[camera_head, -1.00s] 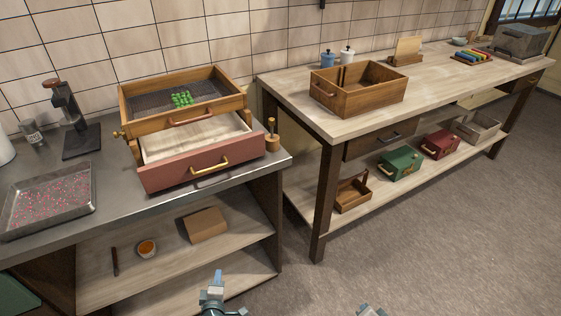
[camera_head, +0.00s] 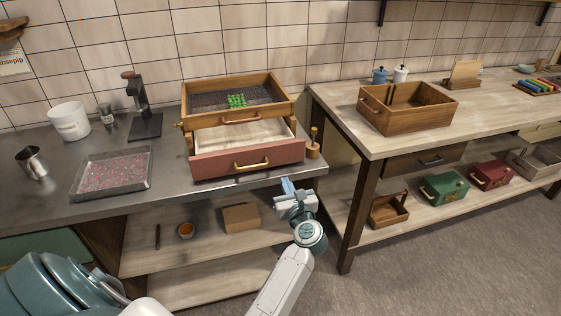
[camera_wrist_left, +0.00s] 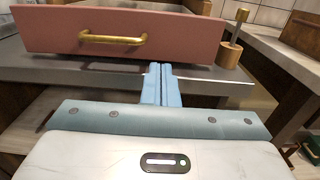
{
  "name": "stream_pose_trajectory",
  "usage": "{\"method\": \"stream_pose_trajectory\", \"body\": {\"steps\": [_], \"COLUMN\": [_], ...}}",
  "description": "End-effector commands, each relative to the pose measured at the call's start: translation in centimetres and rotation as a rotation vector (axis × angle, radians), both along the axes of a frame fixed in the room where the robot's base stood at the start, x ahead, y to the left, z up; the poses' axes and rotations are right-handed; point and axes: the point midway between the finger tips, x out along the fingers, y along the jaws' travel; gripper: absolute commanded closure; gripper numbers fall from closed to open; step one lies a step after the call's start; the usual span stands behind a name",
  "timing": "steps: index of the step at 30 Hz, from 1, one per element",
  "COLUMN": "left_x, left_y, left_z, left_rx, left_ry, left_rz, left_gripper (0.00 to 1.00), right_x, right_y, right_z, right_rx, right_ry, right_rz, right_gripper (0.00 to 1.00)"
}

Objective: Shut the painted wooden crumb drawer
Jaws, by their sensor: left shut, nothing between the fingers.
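The painted crumb drawer (camera_head: 215,167) has a dull red front with a brass handle (camera_head: 251,164). It stands pulled out below a wooden tray box (camera_head: 215,118), with its pale inside bare and visible. My left gripper (camera_head: 287,186) is shut and empty, in front of the counter edge near the drawer's right end. In the left wrist view the shut blue fingers (camera_wrist_left: 161,85) point toward the lower right part of the red front (camera_wrist_left: 180,38), left of its right end. They appear apart from it, though the gap is hard to judge. My right gripper is not in view.
Green pieces (camera_head: 237,100) lie on the mesh in the tray box. A wooden peg holder (camera_head: 313,150) stands right of the drawer. A sprinkle tray (camera_head: 112,174) is at left. Open shelves below hold a cardboard box (camera_head: 241,218). A second table (camera_head: 350,120) stands at right.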

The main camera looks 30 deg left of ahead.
Motion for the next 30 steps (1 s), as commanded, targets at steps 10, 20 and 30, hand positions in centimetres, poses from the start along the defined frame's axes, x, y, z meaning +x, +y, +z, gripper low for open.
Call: {"method": "stream_pose_trajectory", "body": {"steps": [10,20,30], "left_x": [4.9,6.9,7.0], "left_y": [5.8,8.1,8.2], "left_z": [0.5,0.1,0.0], "left_rx": [0.006,0.003,0.003], "left_ry": [0.003,0.003,0.002], "left_rz": [0.001,0.000,0.000], "left_gripper": [1.00,1.00,1.00], "right_x": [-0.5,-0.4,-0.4], "right_y": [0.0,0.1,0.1], "right_z": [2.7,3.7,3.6], "right_rx": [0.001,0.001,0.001], "right_ry": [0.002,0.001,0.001], "right_rz": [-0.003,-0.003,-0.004], "right_gripper": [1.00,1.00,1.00]}}
